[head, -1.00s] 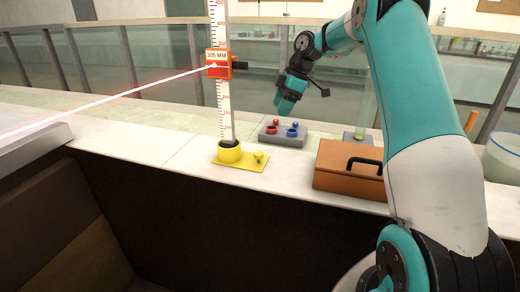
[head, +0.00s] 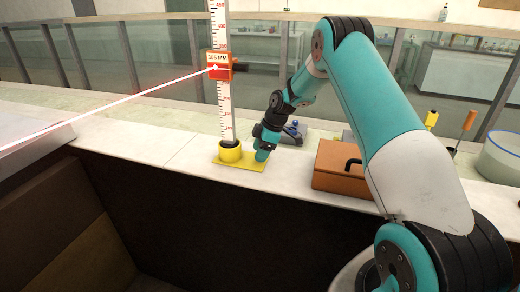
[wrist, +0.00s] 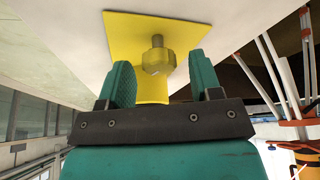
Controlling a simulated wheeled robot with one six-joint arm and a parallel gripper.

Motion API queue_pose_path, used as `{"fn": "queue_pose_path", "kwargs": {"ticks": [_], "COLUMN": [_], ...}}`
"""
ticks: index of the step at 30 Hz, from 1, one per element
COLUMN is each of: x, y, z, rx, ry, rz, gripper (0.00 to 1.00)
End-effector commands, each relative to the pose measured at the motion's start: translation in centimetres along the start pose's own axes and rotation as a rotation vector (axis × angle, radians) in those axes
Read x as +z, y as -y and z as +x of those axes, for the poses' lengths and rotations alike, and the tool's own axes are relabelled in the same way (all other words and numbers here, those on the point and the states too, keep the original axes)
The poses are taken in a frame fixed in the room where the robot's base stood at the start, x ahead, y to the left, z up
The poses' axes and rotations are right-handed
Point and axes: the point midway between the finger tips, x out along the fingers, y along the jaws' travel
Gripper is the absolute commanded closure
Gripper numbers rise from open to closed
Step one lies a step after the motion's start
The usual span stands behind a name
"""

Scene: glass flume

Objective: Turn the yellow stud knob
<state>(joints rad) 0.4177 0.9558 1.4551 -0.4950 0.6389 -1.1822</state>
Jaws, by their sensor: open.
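The yellow stud knob (wrist: 158,60) is a faceted yellow head with a short stud, on a yellow base plate (wrist: 125,28). In the head view the plate (head: 226,163) lies on the pale ledge, and my gripper hides the knob. My gripper (wrist: 160,62) is open, with one teal finger on each side of the knob in the wrist view. I see gaps on both sides, and cannot tell how deep the knob sits between the fingers. In the head view my gripper (head: 262,157) points down at the plate's right end.
A brown box (head: 335,170) stands to the right; a grey knob block (head: 297,133) is behind my gripper.

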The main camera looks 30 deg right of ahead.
Motion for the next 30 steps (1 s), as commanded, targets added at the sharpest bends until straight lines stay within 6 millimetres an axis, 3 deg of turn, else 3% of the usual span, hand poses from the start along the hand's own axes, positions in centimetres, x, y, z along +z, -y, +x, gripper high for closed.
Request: {"fn": "queue_pose_path", "kwargs": {"ticks": [7, 12, 14, 30], "x": [0.0, 0.0, 0.0, 0.06], "y": [-0.01, 0.0, 0.0, 0.1], "z": [0.08, 0.06, 0.06, 0.26], "rx": [0.0, 0.0, 0.0, 0.059], "ry": [0.0, 0.0, 0.0, 0.0], "rz": [0.0, 0.0, 0.0, 0.141], "gripper": [0.42, 0.81, 0.91, 0.91]}}
